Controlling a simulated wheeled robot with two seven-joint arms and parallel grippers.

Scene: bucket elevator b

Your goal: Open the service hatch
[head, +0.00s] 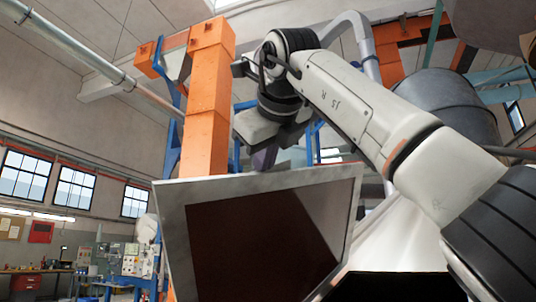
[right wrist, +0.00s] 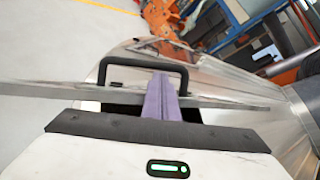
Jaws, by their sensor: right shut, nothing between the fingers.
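The service hatch (head: 172,235) is a grey-framed panel with a dark brown inner face, standing tilted up in the middle of the head view. In the right wrist view the hatch edge (right wrist: 230,102) crosses the picture, with a black bar handle (right wrist: 140,62) on its far side. My right gripper (head: 265,158) is at the hatch's top edge, its purple fingers (right wrist: 161,98) shut and empty. The fingers overlap the handle's loop in the picture; I cannot tell whether they touch it or the panel. My left gripper is out of view.
A dark opening (head: 390,287) shows below and right of the hatch. An orange post (head: 208,100) rises behind it. A large grey cylinder (head: 452,105) stands behind my right arm. A workbench (head: 40,272) is far left. Pale floor (right wrist: 60,40) shows in the wrist view.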

